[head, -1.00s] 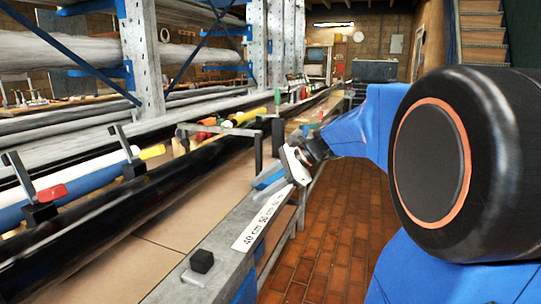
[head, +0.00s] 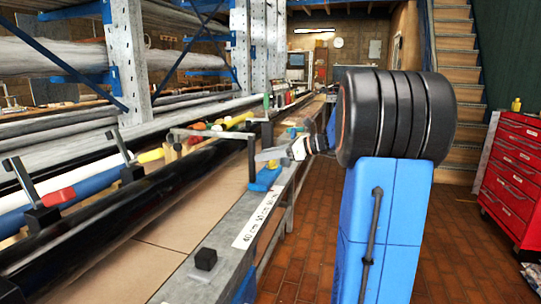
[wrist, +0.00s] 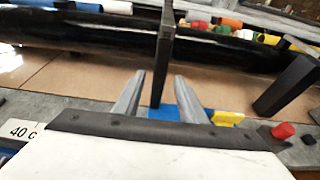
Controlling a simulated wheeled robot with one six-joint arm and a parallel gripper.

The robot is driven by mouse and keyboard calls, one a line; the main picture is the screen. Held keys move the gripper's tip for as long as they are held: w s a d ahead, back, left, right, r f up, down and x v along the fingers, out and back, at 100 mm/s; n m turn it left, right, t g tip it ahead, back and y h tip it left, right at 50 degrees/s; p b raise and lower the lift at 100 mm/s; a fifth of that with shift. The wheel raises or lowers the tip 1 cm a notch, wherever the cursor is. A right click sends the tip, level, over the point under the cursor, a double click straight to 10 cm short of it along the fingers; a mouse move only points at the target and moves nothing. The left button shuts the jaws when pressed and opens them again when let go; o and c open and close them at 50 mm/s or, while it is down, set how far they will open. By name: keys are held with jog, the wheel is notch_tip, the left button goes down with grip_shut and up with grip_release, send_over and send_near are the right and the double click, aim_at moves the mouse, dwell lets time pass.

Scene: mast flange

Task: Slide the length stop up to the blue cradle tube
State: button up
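The length stop (head: 251,163) is a dark upright post with a flat arm reaching left, on a blue base (head: 264,180) on the grey rail by the scale label. In the wrist view its post (wrist: 162,60) stands upright between the two finger lines. My gripper (head: 268,156) is beside the post at its right; in the wrist view my gripper (wrist: 156,88) is open, a finger on each side of the post, with gaps showing. Whether the post is fully between the fingertips I cannot tell. The blue tube (head: 97,184) lies left of the stop, between a white tube and a black tube.
A black tube (head: 110,215) runs lengthwise beside the brown bench top. A small black block (head: 205,259) sits on the near rail. A yellow knob (wrist: 226,118) and red knob (wrist: 284,130) are right of the fingers.

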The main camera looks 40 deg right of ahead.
jog(key=shift+x, duration=2.75)
grip_shut()
